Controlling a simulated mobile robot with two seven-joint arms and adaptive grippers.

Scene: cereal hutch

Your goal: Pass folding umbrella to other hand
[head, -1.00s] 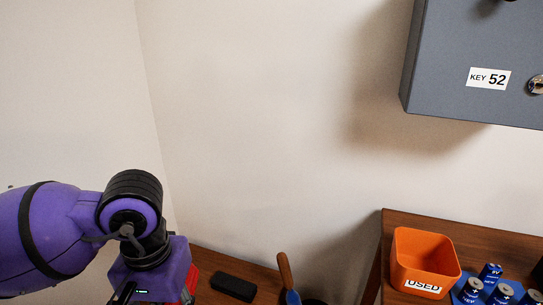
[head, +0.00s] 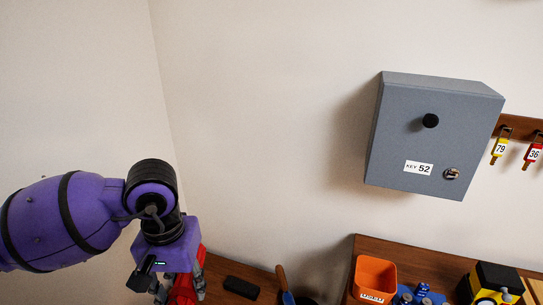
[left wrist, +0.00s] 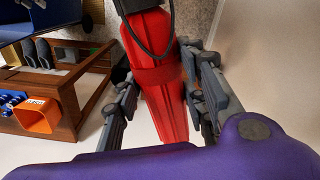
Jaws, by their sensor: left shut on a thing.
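The folding umbrella (left wrist: 160,80) is red with a black handle end and a dark strap loop. My left gripper (left wrist: 165,95) is shut on it, with a grey finger on each side in the left wrist view. In the head view the left gripper (head: 178,287) hangs at the lower left, and part of the red umbrella (head: 186,291) shows between its fingers. The umbrella's lower end is cut off by the picture edge there. My right gripper is in neither view.
A grey key box (head: 420,125) hangs on the wall at the right. Below it, an orange bin (head: 374,279) and several blue batteries stand on a wooden surface (head: 375,246). A black block (head: 241,287) lies on the lower wooden surface. Wall space between arm and box is clear.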

